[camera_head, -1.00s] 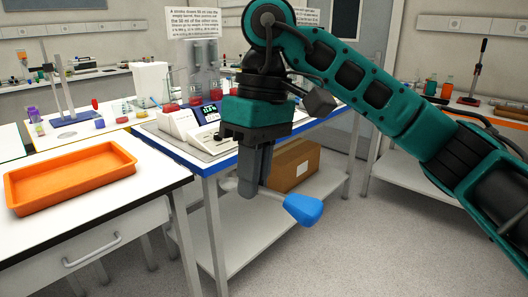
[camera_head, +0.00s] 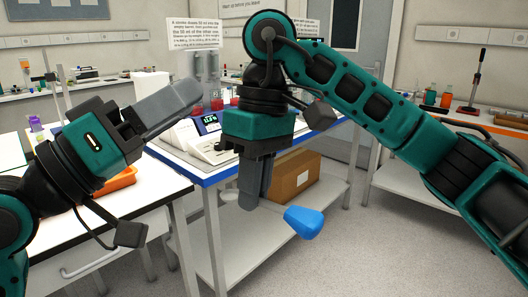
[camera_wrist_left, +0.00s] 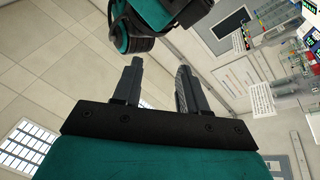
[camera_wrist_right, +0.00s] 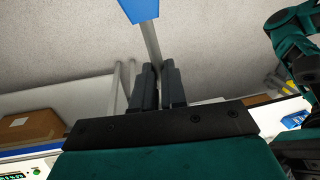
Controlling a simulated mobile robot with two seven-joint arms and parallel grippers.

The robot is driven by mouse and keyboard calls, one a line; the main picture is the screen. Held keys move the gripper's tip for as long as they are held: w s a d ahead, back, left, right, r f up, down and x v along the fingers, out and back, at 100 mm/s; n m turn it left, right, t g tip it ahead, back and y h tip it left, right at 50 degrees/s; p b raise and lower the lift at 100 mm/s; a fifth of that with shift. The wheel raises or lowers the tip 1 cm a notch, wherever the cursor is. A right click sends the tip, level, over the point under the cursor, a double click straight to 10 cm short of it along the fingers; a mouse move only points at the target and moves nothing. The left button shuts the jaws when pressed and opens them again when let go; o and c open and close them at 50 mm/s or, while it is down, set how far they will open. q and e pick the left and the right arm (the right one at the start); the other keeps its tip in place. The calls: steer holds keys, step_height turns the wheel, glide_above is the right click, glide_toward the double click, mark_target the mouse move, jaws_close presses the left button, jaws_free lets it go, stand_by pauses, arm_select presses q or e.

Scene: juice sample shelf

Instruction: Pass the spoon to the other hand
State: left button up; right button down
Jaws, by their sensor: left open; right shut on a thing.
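The spoon has a blue end (camera_head: 303,221) and a pale metal part that passes between the fingers of my right gripper (camera_head: 252,203). My right gripper points down and is shut on it, with the blue end sticking out to the lower right. In the right wrist view the blue end (camera_wrist_right: 139,9) is at the top and the shaft (camera_wrist_right: 151,42) runs down to the fingers. My left gripper (camera_head: 190,100) is up and left of the right one, pointing right, apart from the spoon. In the left wrist view its fingers (camera_wrist_left: 157,85) are spread with nothing between them.
An orange tray (camera_head: 119,181) sits on the left white table, partly behind my left arm. A blue-edged bench (camera_head: 215,176) with instruments stands behind the grippers. A cardboard box (camera_head: 294,177) lies on its lower shelf. The floor at right is free.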

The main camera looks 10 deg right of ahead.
mark_target(296, 216)
arm_select(q)
steer(key=s+d+f+m+g+y, duration=0.1)
steer(key=s+d+m+g+y, duration=0.8)
steer(key=m, duration=0.7)
steer(key=w+d+f+m+t+y, duration=0.1)
steer(key=f+m, duration=0.1)
steer(key=f, duration=0.1)
steer(key=w+d+f+m+t+y, duration=0.1)
steer(key=f+m+y, duration=0.1)
steer(key=f, duration=0.2)
steer(key=w+d+f+m+y, duration=0.1)
steer(key=d+f+y, duration=0.1)
steer(key=f, duration=0.2)
steer(key=shift+f+m+t, duration=0.25)
steer(key=shift+m+t, duration=0.15)
steer(key=shift+c, duration=0.3)
